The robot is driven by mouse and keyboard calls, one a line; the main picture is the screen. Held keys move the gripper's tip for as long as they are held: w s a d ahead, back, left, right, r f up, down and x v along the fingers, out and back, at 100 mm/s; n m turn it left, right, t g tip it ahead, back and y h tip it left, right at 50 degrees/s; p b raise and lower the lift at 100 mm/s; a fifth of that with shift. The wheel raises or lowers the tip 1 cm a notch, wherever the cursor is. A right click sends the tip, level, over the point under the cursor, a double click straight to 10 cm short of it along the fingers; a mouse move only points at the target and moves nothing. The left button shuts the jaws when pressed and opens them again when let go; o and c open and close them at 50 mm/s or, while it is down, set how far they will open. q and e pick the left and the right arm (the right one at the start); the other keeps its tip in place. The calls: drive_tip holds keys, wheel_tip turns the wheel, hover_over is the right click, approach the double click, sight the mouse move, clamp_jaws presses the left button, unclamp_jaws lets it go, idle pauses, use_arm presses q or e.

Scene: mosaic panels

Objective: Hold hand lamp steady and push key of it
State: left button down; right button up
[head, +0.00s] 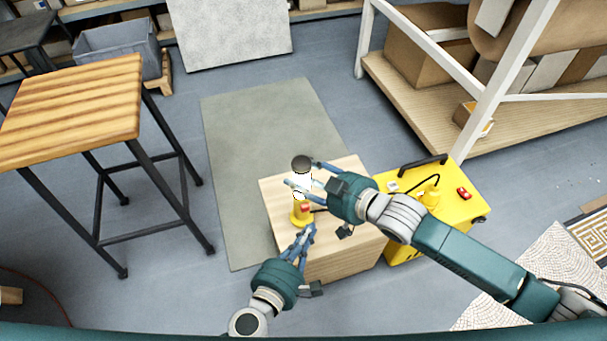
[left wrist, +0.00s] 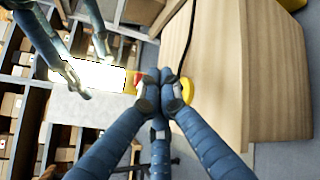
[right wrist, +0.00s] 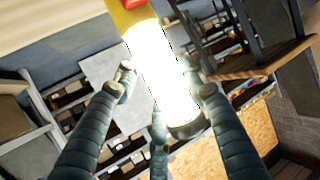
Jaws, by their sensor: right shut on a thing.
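The hand lamp (head: 300,210) stands upright on a wooden box (head: 345,250), with a yellow lower body and base, a glowing white tube and a dark cap. Its red key (head: 305,207) is on the yellow body. My right gripper (head: 308,176) is shut on the lamp's glowing tube (right wrist: 160,70), its fingers around it. My left gripper (head: 309,230) has its fingertips together beside the yellow body, just below the red key. In the left wrist view the fingertips partly hide the key (left wrist: 138,78); contact cannot be told.
A yellow case (head: 405,235) with a black handle and a small red item stands right of the box. A wood-topped table (head: 75,105) stands at left. A white-framed shelf (head: 450,110) is at upper right. A grey mat (head: 235,140) lies behind the box.

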use_arm(q)
drive_tip(key=shift+s+d, duration=0.35)
drive_tip(key=shift+s, duration=0.55)
use_arm(e)
drive_tip(key=shift+d+f, duration=0.1)
drive_tip(key=shift+d, duration=0.05)
drive_tip(key=o, duration=1.5)
drive_tip(key=shift+w, duration=0.1)
drive_tip(key=shift+v, duration=6.05)
